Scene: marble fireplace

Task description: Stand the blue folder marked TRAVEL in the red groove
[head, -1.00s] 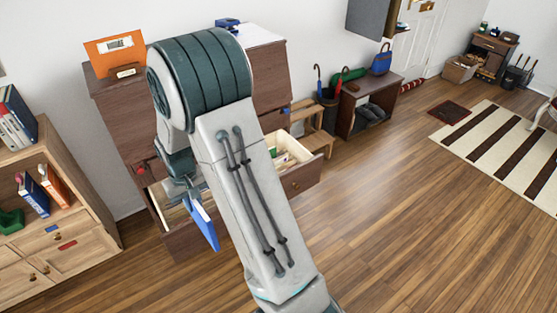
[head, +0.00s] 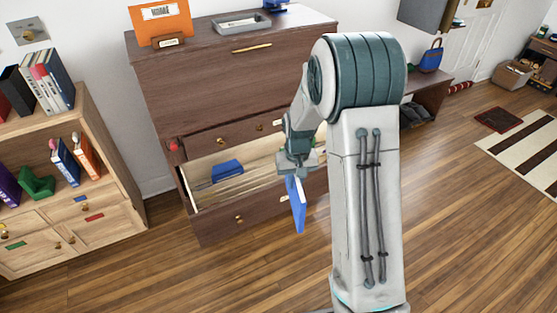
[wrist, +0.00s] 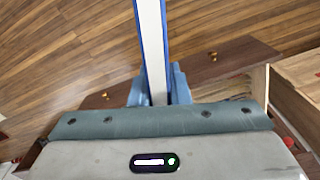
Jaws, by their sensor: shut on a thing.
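My gripper (head: 298,172) is shut on a blue folder (head: 298,206), which hangs below it, roughly upright, just in front of the open drawer (head: 245,208). In the wrist view the folder (wrist: 152,45) shows edge-on between the fingers, with blue covers and a white edge. No TRAVEL marking can be read on it from here. Another blue item (head: 227,171) sits inside the drawer at the left. I cannot make out a red groove in either view; my arm hides the drawer's right part.
The drawer belongs to a dark wooden cabinet (head: 230,70) with an orange folder (head: 160,22) and a grey tray (head: 242,24) on top. A light wood shelf (head: 95,150) with books and small drawers stands at the left. The floor in front is clear.

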